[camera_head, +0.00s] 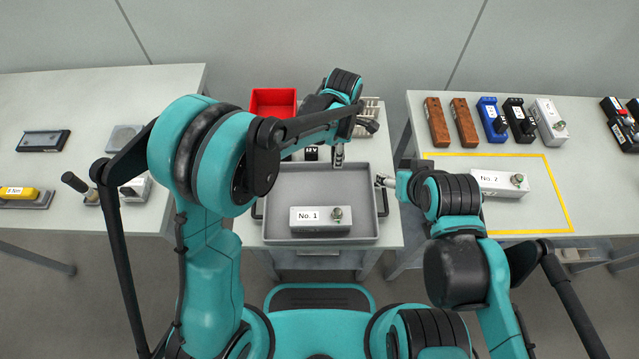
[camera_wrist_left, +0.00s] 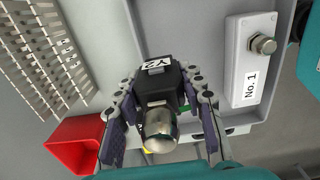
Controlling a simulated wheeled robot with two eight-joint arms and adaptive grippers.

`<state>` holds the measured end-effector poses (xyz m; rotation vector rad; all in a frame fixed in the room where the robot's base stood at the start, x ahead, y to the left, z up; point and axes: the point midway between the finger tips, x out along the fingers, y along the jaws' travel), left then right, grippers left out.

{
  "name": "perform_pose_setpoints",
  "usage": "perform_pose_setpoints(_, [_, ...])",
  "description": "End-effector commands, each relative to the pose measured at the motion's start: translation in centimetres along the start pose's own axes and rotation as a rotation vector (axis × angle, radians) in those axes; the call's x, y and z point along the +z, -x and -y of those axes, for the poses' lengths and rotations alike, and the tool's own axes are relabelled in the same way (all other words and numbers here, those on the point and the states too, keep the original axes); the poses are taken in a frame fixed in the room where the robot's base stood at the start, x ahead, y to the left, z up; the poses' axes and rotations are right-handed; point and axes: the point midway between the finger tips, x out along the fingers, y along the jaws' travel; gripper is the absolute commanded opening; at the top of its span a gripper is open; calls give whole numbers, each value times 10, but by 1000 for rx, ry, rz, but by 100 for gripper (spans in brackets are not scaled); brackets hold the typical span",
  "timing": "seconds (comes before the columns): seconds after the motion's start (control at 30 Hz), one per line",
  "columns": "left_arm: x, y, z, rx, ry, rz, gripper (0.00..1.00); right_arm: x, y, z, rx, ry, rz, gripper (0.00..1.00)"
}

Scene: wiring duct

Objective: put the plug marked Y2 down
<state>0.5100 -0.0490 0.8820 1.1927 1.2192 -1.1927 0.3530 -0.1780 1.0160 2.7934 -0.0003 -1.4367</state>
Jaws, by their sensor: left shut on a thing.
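The plug marked Y2 (camera_wrist_left: 157,78) is a black block with a white label and a rounded metal end. In the left wrist view it sits between the two fingers of my left gripper (camera_wrist_left: 160,108), which is shut on it. In the head view my left gripper (camera_head: 339,154) is at the back edge of the grey tray, partly hidden by its own arm. I cannot tell whether the plug touches a surface below. My right gripper (camera_head: 383,180) is beside the tray's right rim; its fingers are too small to judge.
The grey tray (camera_head: 258,224) holds a box marked No. 1 (camera_head: 312,224). A red bin (camera_head: 273,100) and a pale rack (camera_head: 369,108) stand behind it. A box marked No. 2 (camera_head: 490,183) sits inside a yellow outline on the right table. A small black item with a white label (camera_head: 311,153) shows near the tray's back edge.

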Motion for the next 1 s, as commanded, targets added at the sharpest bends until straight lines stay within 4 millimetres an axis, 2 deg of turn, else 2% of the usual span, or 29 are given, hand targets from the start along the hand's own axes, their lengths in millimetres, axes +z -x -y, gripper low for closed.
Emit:
perform_pose_setpoints(0.03, [-12,-12,7,0,3,0,6,5,-7,0,0,0,0,64])
perform_pose_setpoints(0.1, [-25,-20,15,0,2,0,6,8,-11,0,0,0,0,64])
perform_pose_setpoints(0.3, [-48,-35,30,0,0,0,6,12,-17,0,0,0,0,64])
perform_pose_setpoints(0.47, [-52,-43,32,0,-1,0,6,14,-20,0,0,0,0,64])
perform_pose_setpoints(0.7, [-51,-77,32,0,-2,0,6,25,-35,0,0,0,0,64])
perform_pose_setpoints(1.0, [-51,-77,32,0,-2,0,6,24,-34,0,0,0,0,64])
